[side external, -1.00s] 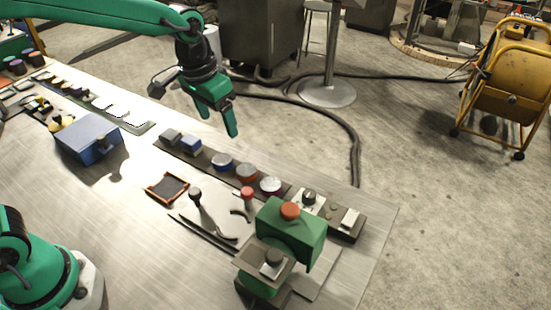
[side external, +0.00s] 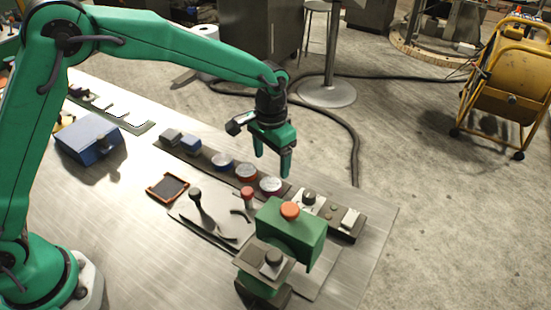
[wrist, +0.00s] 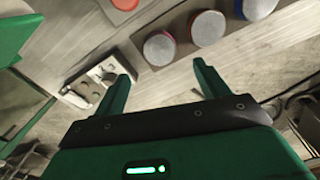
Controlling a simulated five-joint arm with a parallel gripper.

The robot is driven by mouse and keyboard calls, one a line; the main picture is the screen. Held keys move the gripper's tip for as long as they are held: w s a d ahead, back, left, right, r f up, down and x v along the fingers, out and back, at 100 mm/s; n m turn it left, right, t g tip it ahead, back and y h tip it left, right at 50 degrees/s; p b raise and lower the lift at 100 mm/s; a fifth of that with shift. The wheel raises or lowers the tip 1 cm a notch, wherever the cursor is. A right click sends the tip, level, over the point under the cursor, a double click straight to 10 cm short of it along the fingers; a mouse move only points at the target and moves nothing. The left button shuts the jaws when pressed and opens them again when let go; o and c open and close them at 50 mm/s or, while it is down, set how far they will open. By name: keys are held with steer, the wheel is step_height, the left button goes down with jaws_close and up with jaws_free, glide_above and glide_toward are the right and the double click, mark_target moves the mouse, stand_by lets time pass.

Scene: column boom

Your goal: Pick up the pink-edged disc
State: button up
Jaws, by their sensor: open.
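The pink-edged disc (side external: 271,186) has a pale top and lies on a dark strip, at the right end of a row of discs. In the wrist view the disc (wrist: 159,48) shows just beyond the gap between my fingertips. My gripper (side external: 272,166) is open and empty, pointing down above the disc's end of the strip. In the wrist view my gripper (wrist: 160,72) has its two green fingers spread, and neither is seen touching the disc.
A red-edged disc (side external: 246,172) and a blue-edged disc (side external: 223,162) lie left of it. A switch panel (side external: 313,203) and a green box with an orange knob (side external: 305,235) stand to the right. A red-topped post (side external: 247,194) stands in front. The metal table (side external: 135,215) is bare at front left.

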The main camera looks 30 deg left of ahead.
mark_target(271, 183)
steer(key=shift+f, duration=1.25)
steer(key=shift+s+f, duration=0.1)
steer(key=shift+f, duration=2.55)
steer(key=shift+r, duration=0.1)
steer(key=c, duration=1.4)
